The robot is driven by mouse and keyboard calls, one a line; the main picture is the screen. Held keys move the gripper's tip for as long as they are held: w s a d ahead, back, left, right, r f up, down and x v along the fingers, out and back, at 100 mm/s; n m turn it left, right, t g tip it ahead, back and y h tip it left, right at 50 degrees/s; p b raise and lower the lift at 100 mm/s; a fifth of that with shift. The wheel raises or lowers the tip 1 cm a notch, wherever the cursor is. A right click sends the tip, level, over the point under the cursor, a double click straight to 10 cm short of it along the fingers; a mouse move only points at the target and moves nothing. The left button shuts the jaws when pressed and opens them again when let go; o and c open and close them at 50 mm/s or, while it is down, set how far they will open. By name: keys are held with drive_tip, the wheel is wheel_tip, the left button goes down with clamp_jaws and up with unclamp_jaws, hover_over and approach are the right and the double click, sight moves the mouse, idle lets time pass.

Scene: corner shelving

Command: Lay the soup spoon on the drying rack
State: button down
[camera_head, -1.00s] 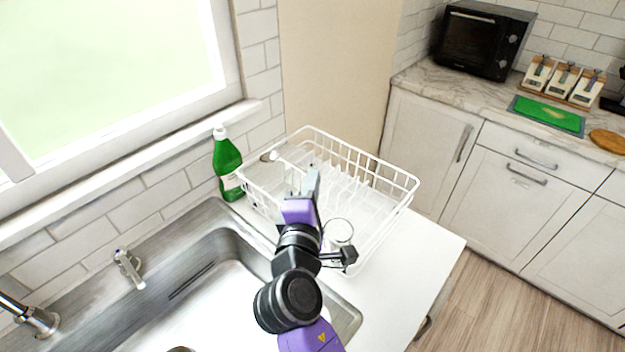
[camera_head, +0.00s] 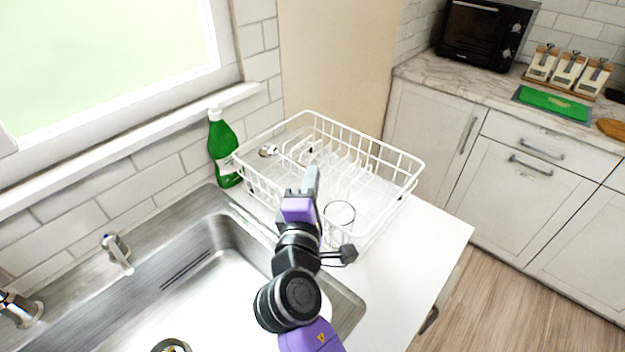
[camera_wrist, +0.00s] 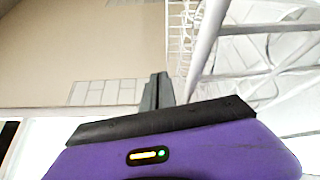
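The white wire drying rack (camera_head: 408,192) stands on the counter right of the sink. A metal spoon (camera_head: 267,151), likely the soup spoon, shows its round bowl in the rack's back left corner; its handle is hard to make out. My gripper (camera_head: 312,178) is over the front part of the rack, to the right of and nearer than the spoon, apart from it. In the wrist view my gripper's grey fingers (camera_wrist: 157,92) look pressed together with nothing seen between them. The spoon is not seen in the wrist view.
A clear glass (camera_head: 339,216) stands in the rack's front, close to my gripper. A green bottle (camera_head: 223,150) stands left of the rack by the wall. The sink (camera_head: 205,255) is at front left. Bare counter (camera_head: 425,250) lies right of the rack.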

wheel_tip(320, 180, down, 4)
drive_tip(key=shift+s+r+g, duration=0.1)
drive_tip(key=shift+r+g, duration=0.1)
drive_tip(key=shift+g, duration=0.2)
drive_tip(key=c, duration=1.6)
unclamp_jaws()
drive_tip(key=s+r, duration=0.3)
drive_tip(key=s, duration=0.4)
drive_tip(key=shift+s+a+t+b, duration=0.3)
drive_tip(key=shift+a+b, duration=0.05)
drive_tip(key=shift+b, duration=0.05)
drive_tip(key=shift+a+r, duration=0.1)
